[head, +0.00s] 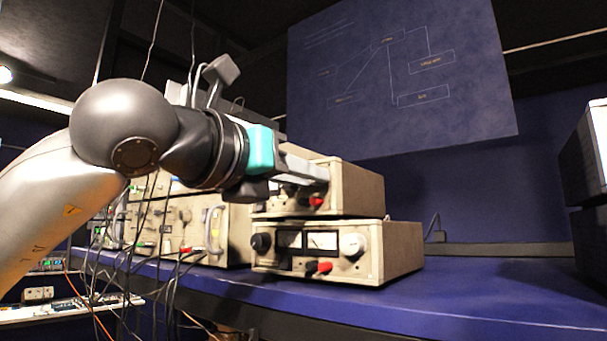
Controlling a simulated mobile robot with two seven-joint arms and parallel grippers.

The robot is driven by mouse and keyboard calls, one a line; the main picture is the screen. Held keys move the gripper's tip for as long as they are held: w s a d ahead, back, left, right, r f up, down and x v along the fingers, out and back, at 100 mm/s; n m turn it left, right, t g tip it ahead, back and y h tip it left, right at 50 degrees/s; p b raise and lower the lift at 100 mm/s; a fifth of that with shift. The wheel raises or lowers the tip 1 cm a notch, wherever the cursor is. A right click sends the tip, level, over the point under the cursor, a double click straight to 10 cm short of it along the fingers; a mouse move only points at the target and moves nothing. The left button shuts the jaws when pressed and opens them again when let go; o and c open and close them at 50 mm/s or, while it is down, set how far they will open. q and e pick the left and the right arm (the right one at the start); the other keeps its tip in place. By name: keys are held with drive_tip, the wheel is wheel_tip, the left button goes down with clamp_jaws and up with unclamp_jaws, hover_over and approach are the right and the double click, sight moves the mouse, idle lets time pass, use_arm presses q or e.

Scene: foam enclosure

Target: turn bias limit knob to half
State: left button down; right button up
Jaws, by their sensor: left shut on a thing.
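My left gripper (322,173) reaches in from the left, in front of the upper beige box (358,190). Its fingers are shut at the right part of that box's front, where a knob appears to be held. The knob is hidden by the fingers, and I cannot read its label or pointer. A red plug (316,202) shows below the fingers. My right gripper is not in view.
The boxes are stacked on a blue bench (440,290). A larger beige instrument (235,225) with knobs and hanging cables stands to the left. A dark blue board (400,80) hangs behind. Free bench lies right of the stack, up to dark equipment (585,155).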

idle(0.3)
use_arm(q)
drive_tip(key=shift+m+b, duration=2.45)
drive_tip(key=shift+m, duration=4.35)
drive_tip(key=c, duration=1)
unclamp_jaws()
drive_tip(key=shift+c, duration=0.2)
drive_tip(key=shift+s+a, duration=0.1)
